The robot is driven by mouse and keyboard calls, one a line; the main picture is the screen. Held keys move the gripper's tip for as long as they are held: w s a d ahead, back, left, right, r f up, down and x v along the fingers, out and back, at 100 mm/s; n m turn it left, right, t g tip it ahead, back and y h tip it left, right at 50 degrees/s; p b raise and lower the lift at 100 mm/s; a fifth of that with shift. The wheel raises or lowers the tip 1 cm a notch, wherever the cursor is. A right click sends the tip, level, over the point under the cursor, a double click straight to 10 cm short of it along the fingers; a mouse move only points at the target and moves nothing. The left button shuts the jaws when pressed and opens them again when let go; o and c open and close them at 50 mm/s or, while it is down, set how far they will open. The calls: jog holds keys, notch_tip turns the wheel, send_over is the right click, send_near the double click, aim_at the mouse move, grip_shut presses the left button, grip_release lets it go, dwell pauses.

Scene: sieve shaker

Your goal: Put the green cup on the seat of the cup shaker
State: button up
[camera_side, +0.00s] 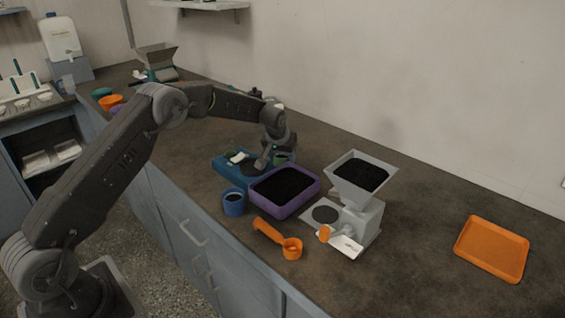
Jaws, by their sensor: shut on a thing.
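The green cup (282,157) shows as a small dark green patch beside my gripper (270,160). My gripper points down and is shut on the green cup; the fingers partly hide it. The blue base (228,172) with a dark round disc on top, which looks like the cup shaker and its seat, is just left of and below my gripper. A white and dark green piece sits on its back left part. The cup is at the right end of this base; I cannot tell whether it touches the base.
A purple tray (312,189) of dark grains stands right in front of the gripper. A blue cup (234,203), an orange scoop (272,234) and a grey hopper machine (366,220) stand nearby. An orange tray (492,249) lies far right, with clear counter before it.

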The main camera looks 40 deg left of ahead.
jog(key=shift+r, duration=0.1)
jog(key=shift+r, duration=0.45)
jog(key=r, duration=0.3)
jog(key=shift+s+a+r, duration=0.1)
jog(key=shift+a+r, duration=0.1)
jog(key=shift+r, duration=0.1)
jog(key=s+a+r, duration=0.7)
jog(key=a, duration=0.2)
jog(key=s+r, duration=0.4)
jog(key=s, duration=0.7)
jog(key=w+d+f, duration=0.7)
jog(key=shift+w+d, duration=0.2)
jog(key=shift+w, duration=0.1)
jog(key=shift+f, duration=1.95)
jog(key=shift+f, duration=0.15)
